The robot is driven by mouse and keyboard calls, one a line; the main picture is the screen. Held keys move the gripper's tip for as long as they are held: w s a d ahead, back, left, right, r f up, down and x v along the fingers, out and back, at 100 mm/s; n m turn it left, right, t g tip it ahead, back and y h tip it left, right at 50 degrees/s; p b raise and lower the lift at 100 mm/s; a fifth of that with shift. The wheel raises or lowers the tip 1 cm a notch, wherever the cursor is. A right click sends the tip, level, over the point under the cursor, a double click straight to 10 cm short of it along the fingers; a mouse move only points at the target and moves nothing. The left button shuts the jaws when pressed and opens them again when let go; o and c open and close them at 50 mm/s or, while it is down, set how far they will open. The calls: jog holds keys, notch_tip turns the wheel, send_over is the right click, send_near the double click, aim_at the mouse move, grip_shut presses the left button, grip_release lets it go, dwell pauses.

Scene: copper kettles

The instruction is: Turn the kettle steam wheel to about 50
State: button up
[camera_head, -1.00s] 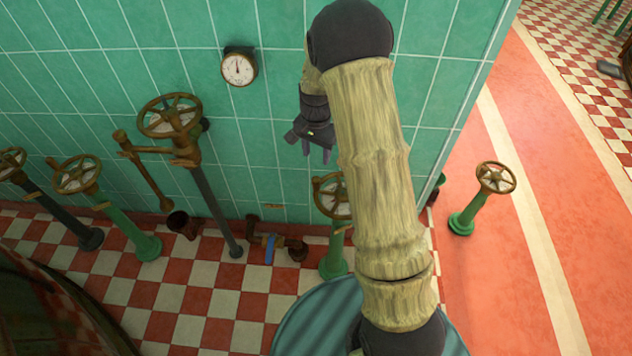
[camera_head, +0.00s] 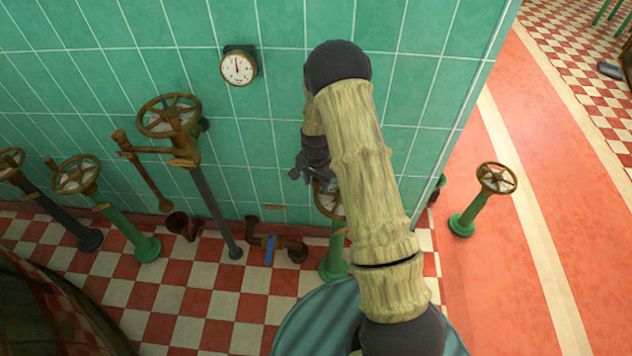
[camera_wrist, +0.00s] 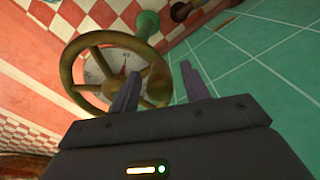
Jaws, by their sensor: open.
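A brass handwheel (camera_head: 322,203) with spokes tops a green pedestal by the tiled wall. My arm hides its right part in the head view. In the wrist view the wheel (camera_wrist: 73,72) is close, with a pale dial face and small markings behind its spokes; I cannot read a value. My gripper (camera_wrist: 158,88) is open. Its left finger overlaps the wheel's near right side and its right finger is outside the rim, over the wall side. I cannot tell whether either finger touches. In the head view the fingers are mostly hidden.
Several other handwheels stand around: a larger brass one (camera_head: 169,116), a green-post one (camera_head: 76,175) at left, and one (camera_head: 496,178) on the red floor at right. A round gauge (camera_head: 238,67) hangs on the green wall. Low pipes (camera_head: 275,243) lie near the wall's foot.

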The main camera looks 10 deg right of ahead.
grip_shut()
jog(key=shift+a, duration=0.25)
jog(key=shift+d, duration=0.1)
